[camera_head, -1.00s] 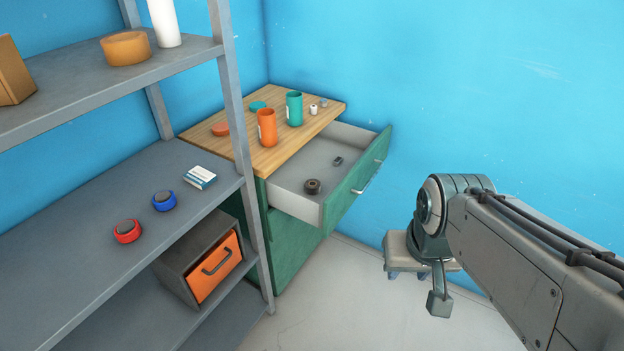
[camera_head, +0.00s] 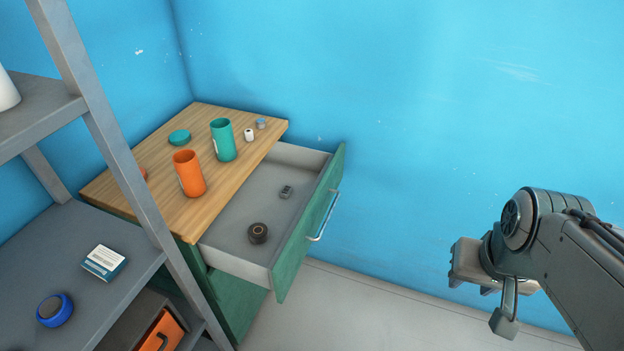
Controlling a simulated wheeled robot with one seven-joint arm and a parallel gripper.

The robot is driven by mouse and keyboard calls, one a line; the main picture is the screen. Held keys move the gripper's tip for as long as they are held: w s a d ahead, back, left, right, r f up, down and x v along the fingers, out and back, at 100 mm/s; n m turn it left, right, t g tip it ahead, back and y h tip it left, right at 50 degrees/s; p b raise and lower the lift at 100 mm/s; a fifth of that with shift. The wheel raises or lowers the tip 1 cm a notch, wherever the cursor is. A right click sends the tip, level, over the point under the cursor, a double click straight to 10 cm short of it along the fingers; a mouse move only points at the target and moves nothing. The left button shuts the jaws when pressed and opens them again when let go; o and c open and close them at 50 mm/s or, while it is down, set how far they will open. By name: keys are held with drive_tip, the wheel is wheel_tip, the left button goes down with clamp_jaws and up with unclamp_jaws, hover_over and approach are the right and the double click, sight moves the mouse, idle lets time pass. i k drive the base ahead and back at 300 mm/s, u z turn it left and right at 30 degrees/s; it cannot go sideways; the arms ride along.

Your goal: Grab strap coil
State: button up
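A small dark round coil (camera_head: 258,233), which looks like the strap coil, lies flat in the open drawer (camera_head: 235,260), near its front end. A small grey item (camera_head: 286,191) lies farther back in the drawer. My gripper (camera_head: 470,280) is at the right, well apart from the drawer, in front of the blue wall.
The green cabinet's wooden top (camera_head: 225,190) holds an orange cup (camera_head: 188,174), a teal cup (camera_head: 222,140), a teal lid (camera_head: 179,137) and small items. A grey shelf (camera_head: 85,220) at the left holds a blue roll (camera_head: 54,310) and a box (camera_head: 104,262). The floor right of the drawer is clear.

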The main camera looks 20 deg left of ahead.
sight(259, 233)
drive_tip(key=u, duration=0.05)
drive_tip(key=i, duration=0.65)
drive_tip(key=u, duration=1)
drive_tip(key=i, duration=0.6)
drive_tip(key=u, duration=0.7)
